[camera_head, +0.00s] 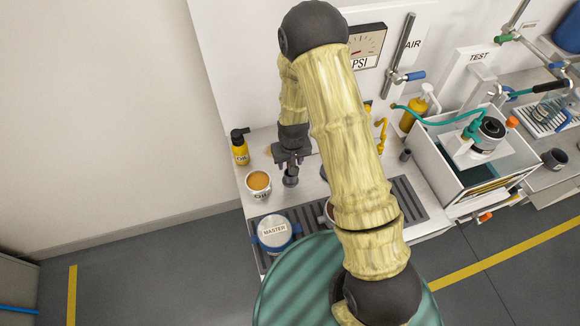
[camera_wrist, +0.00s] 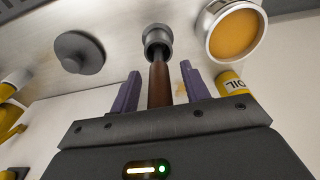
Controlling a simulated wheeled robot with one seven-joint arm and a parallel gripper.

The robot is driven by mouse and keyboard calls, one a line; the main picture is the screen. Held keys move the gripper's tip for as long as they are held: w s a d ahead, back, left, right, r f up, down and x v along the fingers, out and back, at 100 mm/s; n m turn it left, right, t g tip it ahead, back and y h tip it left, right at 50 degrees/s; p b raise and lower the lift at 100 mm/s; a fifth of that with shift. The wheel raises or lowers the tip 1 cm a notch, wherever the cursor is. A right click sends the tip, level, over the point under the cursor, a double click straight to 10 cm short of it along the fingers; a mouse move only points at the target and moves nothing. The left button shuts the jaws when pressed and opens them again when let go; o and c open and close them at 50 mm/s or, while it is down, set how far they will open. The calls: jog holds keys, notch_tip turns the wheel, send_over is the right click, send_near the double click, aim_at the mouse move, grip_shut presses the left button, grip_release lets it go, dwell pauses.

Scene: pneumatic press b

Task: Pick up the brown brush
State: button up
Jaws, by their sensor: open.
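The brown brush (camera_wrist: 159,86) stands with its handle between my gripper's two purple fingers in the wrist view. Its far end is in a small grey cup (camera_wrist: 158,38). My gripper (camera_wrist: 160,92) is open, with a finger on each side of the handle and visible gaps to it. In the head view my gripper (camera_head: 291,163) points down over the grey cup (camera_head: 291,181); the brush cannot be made out there.
An oil cup (camera_head: 258,182) stands just left of the gripper, with a yellow oil bottle (camera_head: 240,150) behind it. A lidded MASTER pot (camera_head: 273,232) is in front. My arm hides part of the bench. A white tank (camera_head: 450,175) stands to the right.

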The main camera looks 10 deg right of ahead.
grip_shut()
dwell(0.4)
notch_tip(320, 180, up, 10)
jog(key=shift+b, duration=1)
